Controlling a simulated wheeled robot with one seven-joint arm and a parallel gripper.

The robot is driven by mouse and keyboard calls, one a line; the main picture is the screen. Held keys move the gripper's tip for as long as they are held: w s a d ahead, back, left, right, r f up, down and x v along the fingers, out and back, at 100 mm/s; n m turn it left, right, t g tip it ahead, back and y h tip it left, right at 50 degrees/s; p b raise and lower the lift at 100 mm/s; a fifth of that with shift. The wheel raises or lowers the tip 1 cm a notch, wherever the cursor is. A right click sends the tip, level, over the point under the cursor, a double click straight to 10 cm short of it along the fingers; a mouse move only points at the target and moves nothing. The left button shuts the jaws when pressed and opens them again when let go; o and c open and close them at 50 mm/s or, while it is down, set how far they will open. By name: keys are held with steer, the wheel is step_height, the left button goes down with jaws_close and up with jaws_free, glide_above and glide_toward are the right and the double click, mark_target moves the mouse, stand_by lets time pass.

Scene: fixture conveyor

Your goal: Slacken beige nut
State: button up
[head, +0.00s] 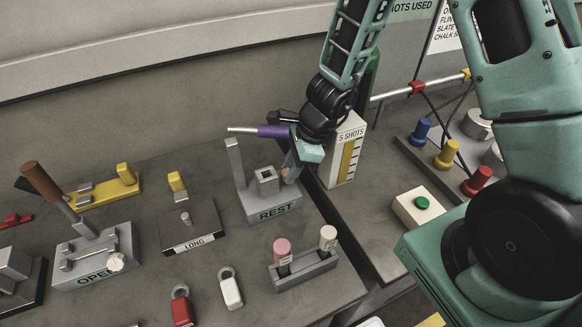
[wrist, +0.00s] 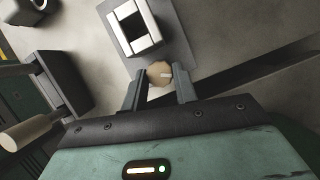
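A round beige nut (wrist: 159,74) with a pale mark sits at the edge of the grey block labelled REST (head: 277,212). In the head view the nut is mostly hidden by my fingers. My gripper (wrist: 160,80) reaches it from above, with one finger on each side of the nut. The fingers appear to touch it, with no clear gap on either side. A cream knob (head: 116,262) is on the fixture labelled OPEN, well to the left of my gripper.
The REST block has a square socket (head: 266,176) and a tall upright plate. A purple-handled rod (head: 272,131) and the 5 SHOTS post (head: 345,150) stand close to my gripper. A LONG block (head: 189,224) is to the left. A rack (head: 303,270) with pink and cream pegs is in front.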

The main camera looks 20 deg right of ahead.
steer(key=c, duration=0.4)
steer(key=shift+o, duration=0.2)
steer(key=shift+r+n+p, duration=0.2)
steer(key=shift+n+p, duration=0.2)
steer(key=shift+p, duration=0.3)
steer(key=shift+w+f+n+g, duration=0.1)
steer(key=shift+f+n+g, duration=0.05)
steer(key=shift+n+g, duration=0.2)
steer(key=o, duration=1)
steer(key=p+v, duration=0.2)
steer(key=v, duration=1.5)
steer(key=shift+d+p, duration=0.15)
steer(key=shift+p, duration=0.15)
